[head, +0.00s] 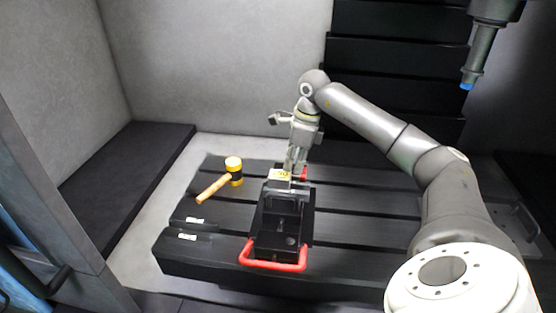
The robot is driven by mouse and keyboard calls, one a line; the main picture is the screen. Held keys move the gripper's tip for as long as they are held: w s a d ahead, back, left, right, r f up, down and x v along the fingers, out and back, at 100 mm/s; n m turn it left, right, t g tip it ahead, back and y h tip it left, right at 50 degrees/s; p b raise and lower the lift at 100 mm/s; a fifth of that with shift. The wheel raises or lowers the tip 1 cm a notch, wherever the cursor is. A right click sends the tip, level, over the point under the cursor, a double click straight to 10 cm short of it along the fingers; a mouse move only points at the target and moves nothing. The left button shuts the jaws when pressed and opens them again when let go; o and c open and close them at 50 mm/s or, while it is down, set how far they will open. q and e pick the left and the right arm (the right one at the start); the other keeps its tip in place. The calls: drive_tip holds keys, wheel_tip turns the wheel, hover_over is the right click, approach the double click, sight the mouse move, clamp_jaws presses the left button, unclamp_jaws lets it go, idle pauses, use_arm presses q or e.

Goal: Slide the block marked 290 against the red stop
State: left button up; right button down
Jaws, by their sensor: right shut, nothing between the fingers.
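A block with a yellowish marked top (280,175) sits at the far end of a black fixture (282,242) on the slotted table; its number is too small to read. My right gripper (296,170) is shut and empty, pointing down at the block's far right side. Its fingertips are close to the block; I cannot tell whether they touch it. A small red part (304,174), which may be the red stop, shows just right of the fingers, partly hidden. My left gripper is not in view.
A red U-shaped handle (274,267) is at the fixture's near end. A yellow-and-black mallet (233,172) lies to the left on the slotted table (365,232). Two small labelled pieces (187,237) are at front left. A blue-tipped machine head (468,85) hangs upper right.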

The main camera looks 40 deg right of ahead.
sight(277, 174)
drive_tip(key=w+a+p, duration=0.2)
drive_tip(key=w+a, duration=0.1)
drive_tip(key=shift+w+r, duration=0.2)
drive_tip(key=shift+w, duration=0.1)
drive_tip(key=shift+s+f+p, duration=0.1)
drive_tip(key=shift+f+p, duration=0.3)
drive_tip(key=shift+f, duration=0.1)
drive_tip(key=shift+d+f+b, duration=0.1)
drive_tip(key=shift+f+b, duration=0.35)
drive_tip(key=shift+s, duration=0.15)
drive_tip(key=shift+f, duration=0.1)
